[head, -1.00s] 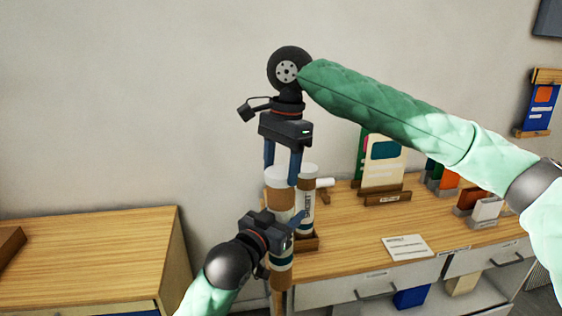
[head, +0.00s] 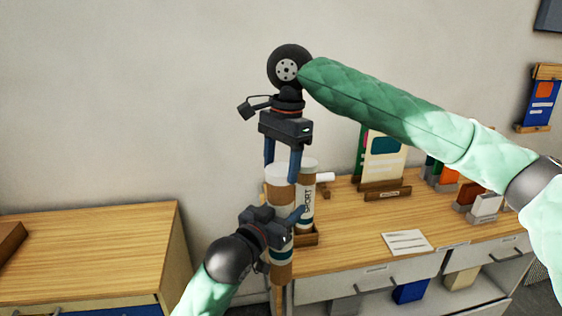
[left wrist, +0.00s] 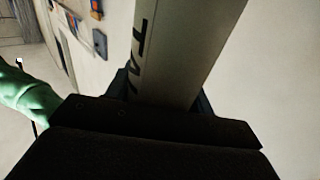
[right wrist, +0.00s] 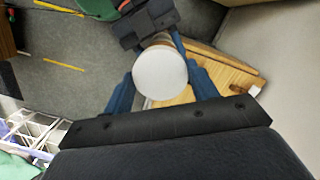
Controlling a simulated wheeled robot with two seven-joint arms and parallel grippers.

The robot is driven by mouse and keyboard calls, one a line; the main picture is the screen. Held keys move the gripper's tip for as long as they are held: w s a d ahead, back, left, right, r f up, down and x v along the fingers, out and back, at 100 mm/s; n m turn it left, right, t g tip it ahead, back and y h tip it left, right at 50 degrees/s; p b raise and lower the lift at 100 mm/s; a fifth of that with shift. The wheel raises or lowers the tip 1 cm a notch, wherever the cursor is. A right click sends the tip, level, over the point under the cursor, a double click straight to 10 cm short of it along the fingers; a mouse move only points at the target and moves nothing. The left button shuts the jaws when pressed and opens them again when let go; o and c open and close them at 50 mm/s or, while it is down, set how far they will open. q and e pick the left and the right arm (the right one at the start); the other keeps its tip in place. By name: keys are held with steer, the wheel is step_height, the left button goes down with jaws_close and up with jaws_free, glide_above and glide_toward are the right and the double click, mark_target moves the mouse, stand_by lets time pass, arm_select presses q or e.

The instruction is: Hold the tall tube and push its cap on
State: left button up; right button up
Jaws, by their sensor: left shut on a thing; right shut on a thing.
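The tall tube (head: 280,204), pale with brown bands, stands upright in front of the right-hand desk. My left gripper (head: 284,227) is shut around its middle; the left wrist view shows the tube (left wrist: 182,50) with dark lettering between the jaws. A white round cap (right wrist: 160,73) is between the blue fingers of my right gripper (right wrist: 162,80), seen from above. In the head view the cap (head: 280,170) is at the tube's top, with the right gripper (head: 282,172) pointing down on it. Whether the cap is fully seated cannot be told.
A shorter tube (head: 308,185) with lettering stands in a wooden holder (head: 306,238) on the desk (head: 345,240), just behind the tall tube. Card stands and a paper slip (head: 407,242) lie to the right. Another desk (head: 90,245) stands left, with a gap between.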

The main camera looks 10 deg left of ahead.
steer(key=shift+f, duration=0.2)
steer(key=o, duration=1.1)
steer(key=r, duration=0.4)
steer(key=w+r, duration=0.1)
steer(key=r, duration=0.3)
steer(key=d+r, duration=0.1)
steer(key=r, duration=0.2)
steer(key=shift+w+r, duration=0.15)
steer(key=shift+r, duration=0.25)
steer(key=shift+w+f, duration=0.1)
